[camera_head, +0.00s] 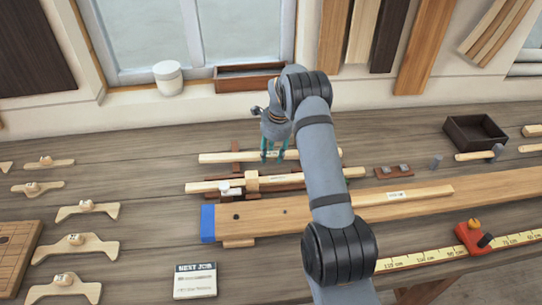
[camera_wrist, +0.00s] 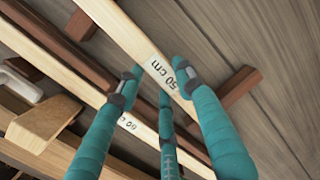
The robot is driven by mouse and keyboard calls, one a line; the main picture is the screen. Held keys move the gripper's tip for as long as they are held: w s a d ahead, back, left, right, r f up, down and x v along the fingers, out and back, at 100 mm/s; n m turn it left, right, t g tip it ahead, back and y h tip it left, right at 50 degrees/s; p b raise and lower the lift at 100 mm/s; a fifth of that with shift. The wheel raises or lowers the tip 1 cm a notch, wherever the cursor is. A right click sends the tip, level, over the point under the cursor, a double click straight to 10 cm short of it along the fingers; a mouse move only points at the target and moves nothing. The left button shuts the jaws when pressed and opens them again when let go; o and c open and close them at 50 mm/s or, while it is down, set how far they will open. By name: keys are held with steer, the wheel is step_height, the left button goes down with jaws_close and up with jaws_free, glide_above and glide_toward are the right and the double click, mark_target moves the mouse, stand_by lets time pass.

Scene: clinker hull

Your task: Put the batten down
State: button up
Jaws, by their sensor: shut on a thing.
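A pale batten (camera_head: 225,157) runs left to right near the middle of the bench. In the wrist view the batten (camera_wrist: 125,32) bears a "50 cm" label. My gripper (camera_head: 273,155) points down with its teal fingers on either side of the batten, shut on it near the label. The fingers also show in the wrist view (camera_wrist: 155,80). The batten lies over or just above a dark brown crosspiece (camera_wrist: 237,88); I cannot tell whether it touches. My arm hides part of the batten's right end in the head view.
A second pale batten (camera_head: 205,187) lies in front, with a wooden block (camera_head: 251,181) and a white-topped tool (camera_head: 230,189) by it. A long plank with a blue end (camera_head: 208,223) lies nearer. A dark open box (camera_head: 476,132) stands right. Bench behind the batten is clear.

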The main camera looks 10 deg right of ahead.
steer(key=shift+c, duration=0.9)
